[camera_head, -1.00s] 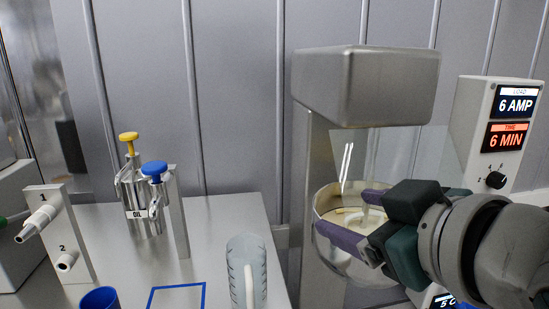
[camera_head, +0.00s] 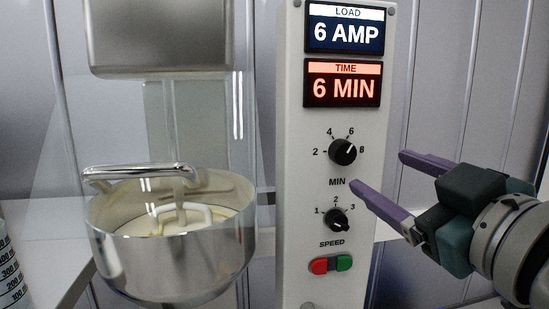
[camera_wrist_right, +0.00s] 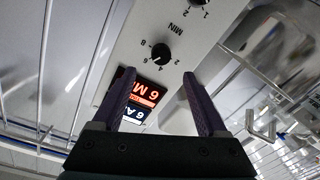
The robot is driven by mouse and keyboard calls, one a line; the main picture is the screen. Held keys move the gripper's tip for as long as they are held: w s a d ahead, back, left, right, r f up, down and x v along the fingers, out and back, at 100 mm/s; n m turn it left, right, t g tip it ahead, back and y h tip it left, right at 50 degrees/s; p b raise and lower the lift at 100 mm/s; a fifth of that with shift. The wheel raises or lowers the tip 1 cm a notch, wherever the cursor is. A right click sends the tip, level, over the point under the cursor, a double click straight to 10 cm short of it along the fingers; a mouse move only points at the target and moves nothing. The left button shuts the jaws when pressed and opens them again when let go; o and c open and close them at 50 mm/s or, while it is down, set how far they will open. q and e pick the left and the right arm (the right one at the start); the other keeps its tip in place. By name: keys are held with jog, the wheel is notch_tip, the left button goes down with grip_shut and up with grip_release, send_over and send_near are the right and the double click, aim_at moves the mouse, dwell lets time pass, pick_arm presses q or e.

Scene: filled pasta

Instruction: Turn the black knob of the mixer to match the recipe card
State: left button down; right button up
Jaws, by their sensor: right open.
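The mixer's control panel (camera_head: 295,225) carries two black knobs. The MIN knob (camera_head: 343,152) has its white mark toward the upper right, near 6, and the display above it reads 6 MIN. My right gripper (camera_head: 378,169) is open and empty, right of the panel in the head view, with one purple finger close to the panel's edge. In the right wrist view, the MIN knob (camera_wrist_right: 160,52) shows between the spread fingers (camera_wrist_right: 155,42). No recipe card is visible. My left gripper is not in view.
The LOAD display (camera_head: 345,32) reads 6 AMP. Red and green buttons (camera_head: 332,265) sit below the SPEED knob. The mixer bowl (camera_head: 170,260) stands left of the panel behind a clear guard. A measuring jug (camera_head: 12,275) is at the left edge.

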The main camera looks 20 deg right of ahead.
aim_at(347, 154)
jog(key=w, duration=0.3)
jog(key=w+d, duration=0.1)
jog(key=w, duration=0.2)
jog(key=w+p, duration=0.1)
jog(key=w, duration=0.1)
jog(key=shift+w+d, duration=0.15)
jog(key=shift+w, duration=0.25)
grip_shut()
